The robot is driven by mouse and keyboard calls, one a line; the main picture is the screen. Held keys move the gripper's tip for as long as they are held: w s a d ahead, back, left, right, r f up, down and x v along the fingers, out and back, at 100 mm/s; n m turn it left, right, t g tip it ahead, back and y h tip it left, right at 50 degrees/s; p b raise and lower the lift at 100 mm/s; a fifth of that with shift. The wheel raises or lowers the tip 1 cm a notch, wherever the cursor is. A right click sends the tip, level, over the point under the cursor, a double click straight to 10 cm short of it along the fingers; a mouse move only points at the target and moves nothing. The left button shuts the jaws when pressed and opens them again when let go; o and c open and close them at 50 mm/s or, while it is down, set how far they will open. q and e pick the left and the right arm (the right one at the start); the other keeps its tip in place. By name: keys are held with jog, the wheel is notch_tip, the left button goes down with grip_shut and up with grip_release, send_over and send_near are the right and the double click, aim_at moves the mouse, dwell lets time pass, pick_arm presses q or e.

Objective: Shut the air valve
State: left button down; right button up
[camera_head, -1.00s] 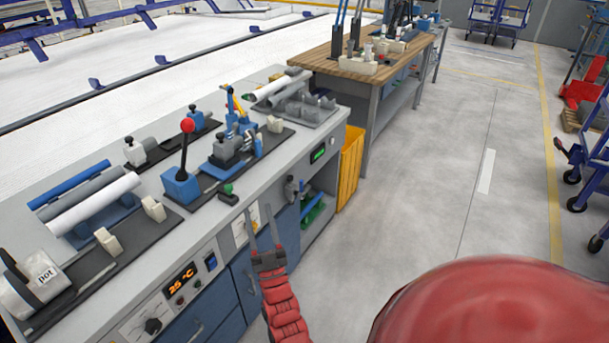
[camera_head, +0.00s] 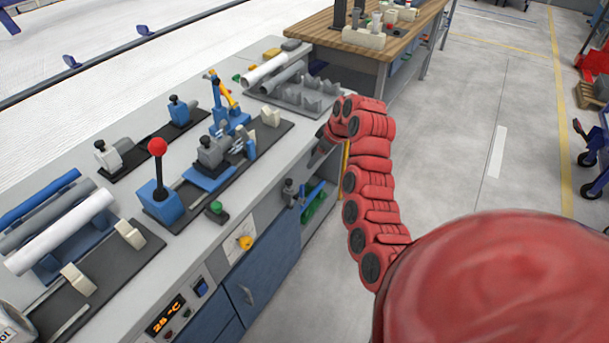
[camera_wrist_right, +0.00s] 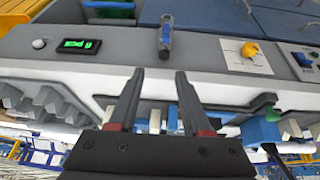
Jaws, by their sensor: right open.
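My left gripper is out of view.
The yellow knob (camera_head: 246,243) and a green display (camera_wrist_right: 78,44) are on the bench front near the valve. On top are a red-ball lever (camera_head: 157,148), a green button (camera_head: 215,208) and pipes (camera_head: 60,232).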

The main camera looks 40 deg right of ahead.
jog(key=s, duration=0.1)
jog(key=b, duration=0.6)
send_near(302, 185)
jog(key=shift+n+g, duration=0.3)
jog(key=shift+g, duration=0.1)
jog(key=p+x, duration=0.2)
jog(key=x, duration=0.6)
jog(key=shift+w, duration=0.25)
jog(key=shift+x, duration=1.1)
grip_shut()
